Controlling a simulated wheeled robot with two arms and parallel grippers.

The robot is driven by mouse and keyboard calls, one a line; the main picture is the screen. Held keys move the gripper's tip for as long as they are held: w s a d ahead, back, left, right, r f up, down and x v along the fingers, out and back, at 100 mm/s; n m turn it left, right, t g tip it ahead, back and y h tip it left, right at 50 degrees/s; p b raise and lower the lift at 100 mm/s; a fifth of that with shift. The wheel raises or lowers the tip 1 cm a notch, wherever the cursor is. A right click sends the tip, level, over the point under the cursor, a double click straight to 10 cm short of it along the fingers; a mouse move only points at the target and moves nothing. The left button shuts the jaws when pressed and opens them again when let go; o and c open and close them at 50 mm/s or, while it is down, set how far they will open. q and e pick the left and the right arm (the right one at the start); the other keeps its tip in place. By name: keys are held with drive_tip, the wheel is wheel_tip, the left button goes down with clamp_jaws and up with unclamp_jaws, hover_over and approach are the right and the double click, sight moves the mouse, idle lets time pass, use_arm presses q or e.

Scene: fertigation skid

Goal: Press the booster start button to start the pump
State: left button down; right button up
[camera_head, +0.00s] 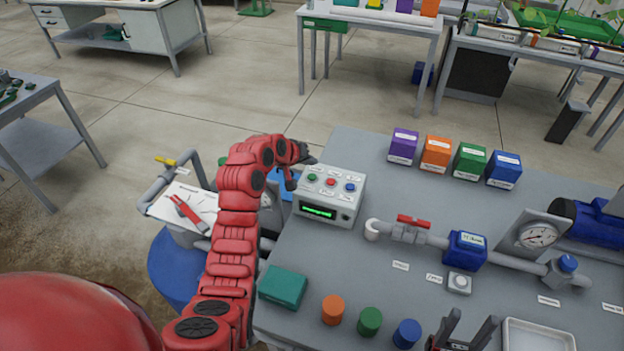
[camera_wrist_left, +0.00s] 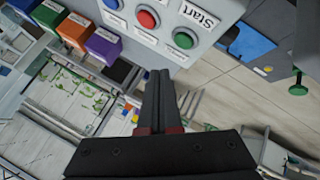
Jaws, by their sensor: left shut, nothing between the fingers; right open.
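The grey control box (camera_head: 325,222) stands on the bench's left part, with green, red and blue buttons on its sloped top. The green button (camera_head: 311,177) is the one beside the "Start" label in the left wrist view (camera_wrist_left: 185,38). The red button (camera_wrist_left: 148,18) is in the middle, the blue button (camera_wrist_left: 112,3) at the top edge. My left gripper (camera_head: 292,184) is shut and empty, at the box's left side near the green button. In the left wrist view its fingertips (camera_wrist_left: 160,73) appear short of the green button. My right gripper (camera_head: 470,330) is open at the bottom edge.
A green display (camera_head: 318,212) on the box is lit. A pipe with a red-handled valve (camera_head: 413,221) and a pressure gauge (camera_head: 537,235) runs to the right. A teal block (camera_head: 283,287) and coloured cylinders are in front; coloured boxes (camera_head: 436,153) stand behind.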

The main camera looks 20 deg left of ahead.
sight(310, 179)
use_arm(q)
drive_tip(key=shift+f+b, duration=0.55)
drive_tip(key=shift+f, duration=1.1)
drive_tip(key=shift+f, duration=0.1)
idle(0.6)
drive_tip(key=shift+f, duration=0.3)
drive_tip(key=shift+f+b, duration=0.4)
idle(0.8)
drive_tip(key=shift+r, duration=0.1)
drive_tip(key=shift+r+p, duration=0.3)
drive_tip(key=shift+r, duration=0.4)
drive_tip(key=shift+r, duration=0.1)
drive_tip(key=shift+r+p, duration=0.9)
drive_tip(key=shift+r, duration=1.5)
